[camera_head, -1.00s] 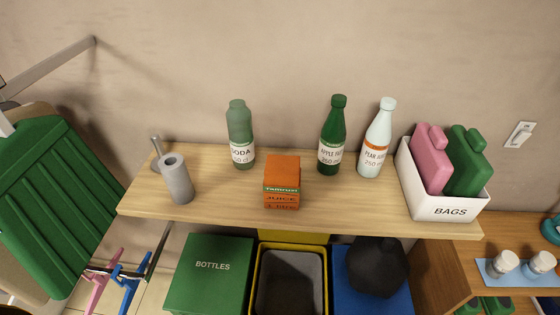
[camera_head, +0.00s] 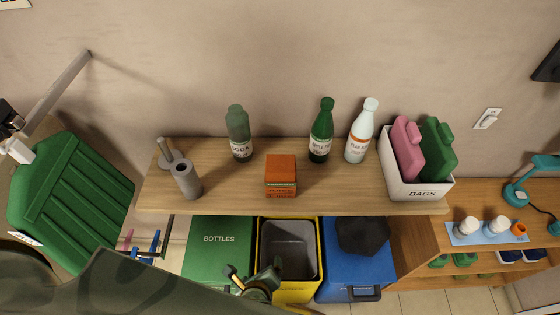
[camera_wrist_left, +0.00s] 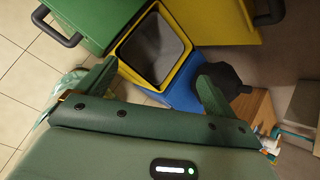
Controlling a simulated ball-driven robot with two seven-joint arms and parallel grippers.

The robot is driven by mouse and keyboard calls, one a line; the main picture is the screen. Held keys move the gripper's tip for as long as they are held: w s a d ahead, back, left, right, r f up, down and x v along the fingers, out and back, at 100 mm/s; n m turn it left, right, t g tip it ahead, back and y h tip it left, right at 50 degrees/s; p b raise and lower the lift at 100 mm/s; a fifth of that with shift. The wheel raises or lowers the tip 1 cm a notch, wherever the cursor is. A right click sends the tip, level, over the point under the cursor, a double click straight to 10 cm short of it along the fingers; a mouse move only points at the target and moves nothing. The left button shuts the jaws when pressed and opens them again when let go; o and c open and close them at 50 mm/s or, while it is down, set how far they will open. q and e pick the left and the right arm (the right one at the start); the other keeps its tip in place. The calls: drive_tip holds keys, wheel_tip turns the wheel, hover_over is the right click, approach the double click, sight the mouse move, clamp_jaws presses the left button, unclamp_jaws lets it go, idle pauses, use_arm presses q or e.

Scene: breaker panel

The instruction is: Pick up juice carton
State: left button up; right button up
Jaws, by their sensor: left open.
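The juice carton (camera_head: 281,176) is a small orange-brown box standing upright near the front middle of the wooden shelf (camera_head: 225,203). My left gripper (camera_head: 254,276) is low in the head view, in front of the shelf and over the bins. It is apart from the carton, open and empty. In the left wrist view its two fingers (camera_wrist_left: 153,84) are spread, with bins beyond them and no carton in sight. My right gripper is not in view.
A grey-green soda bottle (camera_head: 239,134), a dark green bottle (camera_head: 321,131) and a white bottle (camera_head: 362,132) stand behind the carton. A grey cylinder (camera_head: 187,180) is to its left, and a white bags box (camera_head: 418,190) to its right. Green, yellow and blue bins sit below.

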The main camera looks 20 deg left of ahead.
sight(280, 182)
use_arm(q)
drive_tip(key=w+d+r+m+t+y+p, duration=0.1)
drive_tip(key=w+r+m+t+p, duration=0.1)
drive_tip(key=r, duration=0.6)
drive_tip(key=w+d+r+m+t+p, duration=0.1)
drive_tip(key=w+d+r+m, duration=0.1)
drive_tip(key=r, duration=0.6)
drive_tip(key=w+d+r+m+t+y+p, duration=0.1)
drive_tip(key=w+r+m+t+p, duration=0.15)
drive_tip(key=r, duration=0.55)
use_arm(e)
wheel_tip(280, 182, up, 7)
use_arm(q)
drive_tip(key=b+x, duration=0.6)
drive_tip(key=x, duration=0.4)
drive_tip(key=shift+w+a, duration=0.15)
drive_tip(key=shift+w, duration=0.2)
drive_tip(key=b+x, duration=0.4)
drive_tip(key=x, duration=0.1)
drive_tip(key=shift+a+r, duration=0.15)
drive_tip(key=shift+w, duration=0.3)
drive_tip(key=shift+r, duration=0.15)
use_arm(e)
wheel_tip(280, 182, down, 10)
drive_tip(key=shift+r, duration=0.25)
